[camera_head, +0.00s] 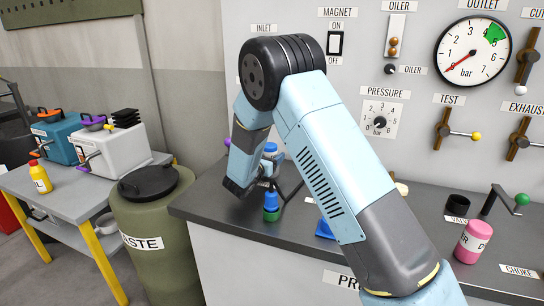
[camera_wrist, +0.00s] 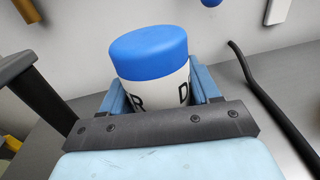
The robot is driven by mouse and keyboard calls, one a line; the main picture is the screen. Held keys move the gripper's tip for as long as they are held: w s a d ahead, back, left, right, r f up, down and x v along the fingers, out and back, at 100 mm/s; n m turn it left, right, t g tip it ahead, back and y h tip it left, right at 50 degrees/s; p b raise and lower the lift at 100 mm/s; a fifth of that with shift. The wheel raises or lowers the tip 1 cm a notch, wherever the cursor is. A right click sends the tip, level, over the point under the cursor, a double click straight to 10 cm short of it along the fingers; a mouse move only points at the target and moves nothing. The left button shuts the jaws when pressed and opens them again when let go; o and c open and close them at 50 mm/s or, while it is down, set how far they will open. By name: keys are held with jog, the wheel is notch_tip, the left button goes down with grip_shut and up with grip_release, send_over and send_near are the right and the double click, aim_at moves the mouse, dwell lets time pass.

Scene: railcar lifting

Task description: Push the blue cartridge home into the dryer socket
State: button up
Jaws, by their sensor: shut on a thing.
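My gripper (camera_head: 268,168) is low over the dark bench at the left end of the panel. It is shut on the blue cartridge, a white-sided cylinder with a blue cap (camera_head: 270,147). In the wrist view the cartridge (camera_wrist: 152,55) stands between the two light blue fingers (camera_wrist: 155,92), with dark letters on its side. Its lower part is hidden by my gripper. I cannot make out the dryer socket, nor whether the cartridge touches it.
A blue and green piece (camera_head: 271,206) stands just in front of my gripper.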

jog(key=shift+f, duration=0.2)
jog(key=o, duration=1.4)
jog(key=shift+c, duration=0.2)
jog(key=v, duration=1.4)
jog(key=shift+w, duration=0.1)
jog(key=s+d+r+m+g, duration=0.4)
jog(key=d+r+m, duration=0.1)
jog(key=d, duration=0.4)
jog(key=s+d+r+m+g+h, duration=0.1)
jog(key=s+d+r+m+g, duration=0.35)
jog(key=d, duration=0.35)
jog(key=s+d+r+m+g, duration=0.35)
jog(key=d+r+m, duration=0.2)
jog(key=d, duration=0.35)
jog(key=s+d+r+m+t+y, duration=0.1)
jog(key=s+m+y, duration=0.4)
jog(key=s, duration=0.6)
jog(key=s+d+r+m+y, duration=0.3)
jog(key=s+r+m+y, duration=0.1)
jog(key=s+m, duration=0.6)
jog(key=shift+s+d+r+t+y, duration=0.35)
jog(key=shift+s+r, duration=0.2)
jog(key=shift+s, duration=0.3)
